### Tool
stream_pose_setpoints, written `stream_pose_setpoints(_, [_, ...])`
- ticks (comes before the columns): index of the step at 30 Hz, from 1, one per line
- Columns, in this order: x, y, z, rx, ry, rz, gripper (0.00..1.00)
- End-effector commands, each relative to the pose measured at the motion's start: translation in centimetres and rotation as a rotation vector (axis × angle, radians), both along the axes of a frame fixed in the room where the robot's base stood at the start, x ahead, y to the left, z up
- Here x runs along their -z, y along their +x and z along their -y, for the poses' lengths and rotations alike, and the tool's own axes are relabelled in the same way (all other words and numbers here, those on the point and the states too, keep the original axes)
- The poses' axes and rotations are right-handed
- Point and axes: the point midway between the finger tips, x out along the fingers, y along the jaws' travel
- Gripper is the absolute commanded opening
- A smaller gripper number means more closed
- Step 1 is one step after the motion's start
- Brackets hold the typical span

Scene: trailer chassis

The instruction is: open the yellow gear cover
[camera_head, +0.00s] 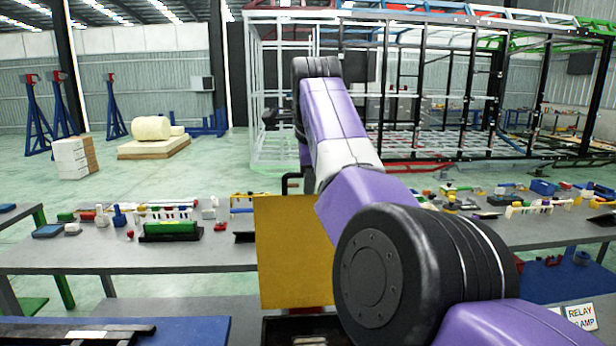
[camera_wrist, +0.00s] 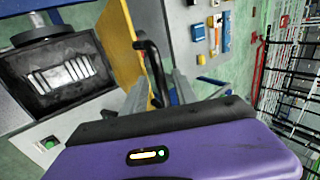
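The yellow gear cover (camera_head: 290,250) stands raised as a flat panel in the head view, in front of the grey table. In the wrist view the cover (camera_wrist: 117,38) shows at a steep angle, swung away from a dark open box (camera_wrist: 32,97). Pale gear teeth (camera_wrist: 62,74) show inside the box. A black bar handle (camera_wrist: 153,66) is on the cover's face. My gripper (camera_wrist: 160,90) has its fingers apart, with the handle's lower end between them; a gap seems to remain, and contact is unclear. In the head view the gripper is hidden behind the cover and arm.
A grey table (camera_head: 120,258) with small coloured parts stands behind the cover on the left, another (camera_head: 550,232) on the right. A label plate (camera_head: 580,317) is at the lower right. A large frame structure (camera_head: 400,155) stands at the back.

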Motion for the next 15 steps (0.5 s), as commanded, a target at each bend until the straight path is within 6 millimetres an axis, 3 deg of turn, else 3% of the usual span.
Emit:
stream_pose_setpoints(8, [-0.7,-0.4,-0.1,0.000,0.001,0.005,0.34])
stream_pose_setpoints(15, [-3.8,-2.5,-0.1,-0.001,0.001,0.007,0.34])
